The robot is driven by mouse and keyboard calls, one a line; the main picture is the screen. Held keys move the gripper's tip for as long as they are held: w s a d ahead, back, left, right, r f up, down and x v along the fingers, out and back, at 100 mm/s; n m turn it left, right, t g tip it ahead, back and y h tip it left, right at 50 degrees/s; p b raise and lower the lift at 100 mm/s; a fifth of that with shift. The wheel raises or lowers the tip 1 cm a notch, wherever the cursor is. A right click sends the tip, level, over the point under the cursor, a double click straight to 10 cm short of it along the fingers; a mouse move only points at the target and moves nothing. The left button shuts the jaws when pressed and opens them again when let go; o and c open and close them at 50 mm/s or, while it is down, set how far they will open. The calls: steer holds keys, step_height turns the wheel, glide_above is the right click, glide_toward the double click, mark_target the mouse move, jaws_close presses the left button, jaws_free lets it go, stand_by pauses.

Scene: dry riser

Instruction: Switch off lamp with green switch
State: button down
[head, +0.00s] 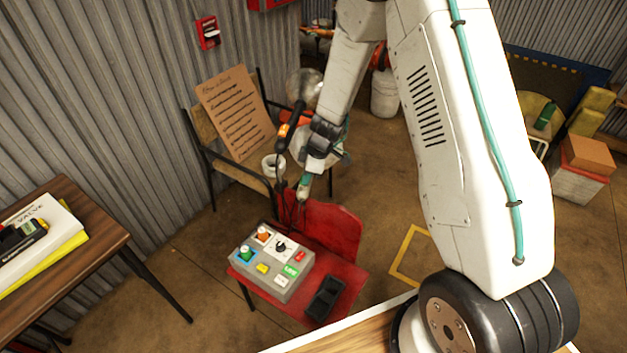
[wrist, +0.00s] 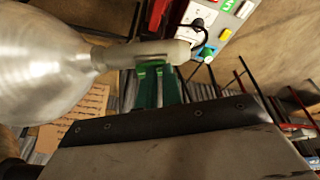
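A silver dome, seemingly the lamp's shade, fills the left of the wrist view (wrist: 45,65), with a pale neck (wrist: 150,52) pointing right. Dark green ridged pieces (wrist: 156,88) meet the neck's underside; I cannot tell whether they are fingertips or a switch. In the head view a shiny round lamp (head: 304,88) shows behind my gripper (head: 303,186), which points down above the red chair. A grey control box (head: 272,281) on the red chair has a green knob (head: 246,254) with a blue surround, also in the wrist view (wrist: 206,53). Whether my fingers are open is unclear.
The red chair (head: 335,228) also holds a black object (head: 326,297). A table (head: 100,245) with books is left. Bare floor lies between.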

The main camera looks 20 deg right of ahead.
steer(key=shift+s+a+f, duration=0.25)
steer(key=shift+s+f, duration=0.3)
steer(key=shift+s, duration=0.1)
steer(key=shift+d, duration=0.1)
steer(key=shift+w+d+r, duration=0.1)
steer(key=shift+w+d, duration=0.25)
steer(key=shift+w, duration=0.3)
steer(key=shift+d, duration=0.1)
steer(key=shift+w+d+r, duration=0.1)
steer(key=shift+r, duration=0.1)
steer(key=r, duration=0.4)
steer(key=shift+w+a+r, duration=0.15)
steer(key=shift+a, duration=0.05)
steer(key=v, duration=1)
steer(key=shift+s+a, duration=0.25)
steer(key=shift+s, duration=0.05)
